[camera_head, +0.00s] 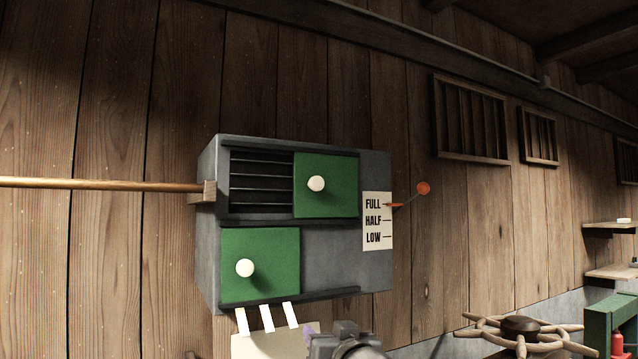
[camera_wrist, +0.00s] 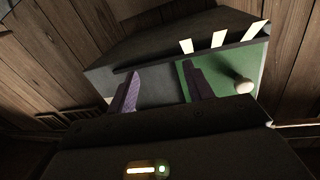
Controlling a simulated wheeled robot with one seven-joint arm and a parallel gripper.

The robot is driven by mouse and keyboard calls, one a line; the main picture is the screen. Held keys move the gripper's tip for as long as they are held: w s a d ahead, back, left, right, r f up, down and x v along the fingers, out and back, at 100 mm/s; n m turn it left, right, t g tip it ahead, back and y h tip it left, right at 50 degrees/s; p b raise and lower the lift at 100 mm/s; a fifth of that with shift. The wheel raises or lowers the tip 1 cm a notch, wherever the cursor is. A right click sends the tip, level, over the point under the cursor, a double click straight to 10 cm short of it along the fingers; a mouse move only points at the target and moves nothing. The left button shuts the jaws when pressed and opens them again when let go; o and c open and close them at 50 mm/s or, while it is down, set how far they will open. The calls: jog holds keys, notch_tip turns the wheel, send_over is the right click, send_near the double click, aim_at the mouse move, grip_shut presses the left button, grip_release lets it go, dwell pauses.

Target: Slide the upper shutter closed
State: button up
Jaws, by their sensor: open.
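The upper shutter (camera_head: 340,200) is a green panel with a white knob (camera_head: 316,183), at the right of its track on a grey wall box (camera_head: 335,250). The slatted opening (camera_head: 255,180) to its left is uncovered. The lower shutter (camera_head: 275,280), also green with a white knob (camera_head: 245,268), sits at the left of the lower track. It also shows in the wrist view (camera_wrist: 222,72), turned over. My gripper (camera_wrist: 160,80) is open and empty, with purple fingers spread before the box's lower part. In the head view only part of it shows, below the box.
A lever with an orange knob (camera_head: 423,188) sticks out right of the FULL/HALF/LOW label (camera_head: 378,222). A wooden rod (camera_head: 100,184) runs to the box's left side. White strips (camera_head: 267,318) hang under the box. A wooden spoked wheel (camera_head: 520,330) stands lower right.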

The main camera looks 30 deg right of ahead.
jog(key=s+d+r+n+t+y+p, duration=0.1)
jog(key=s+r+t, duration=0.1)
jog(key=r, duration=0.8)
jog(key=s+d+r+n+t+y+p, duration=0.1)
jog(key=s+r, duration=0.4)
jog(key=r, duration=0.6)
jog(key=shift+s+d+n+t+y+p, duration=0.35)
jog(key=shift+d+n+t+y, duration=0.2)
jog(key=shift+t, duration=0.35)
jog(key=shift+w+r, duration=0.1)
jog(key=shift+r, duration=0.05)
jog(key=p, duration=0.8)
send_near(318, 183)
jog(key=x, duration=0.8)
jog(key=shift+w, duration=0.25)
jog(key=shift+c, duration=0.4)
grip_shut()
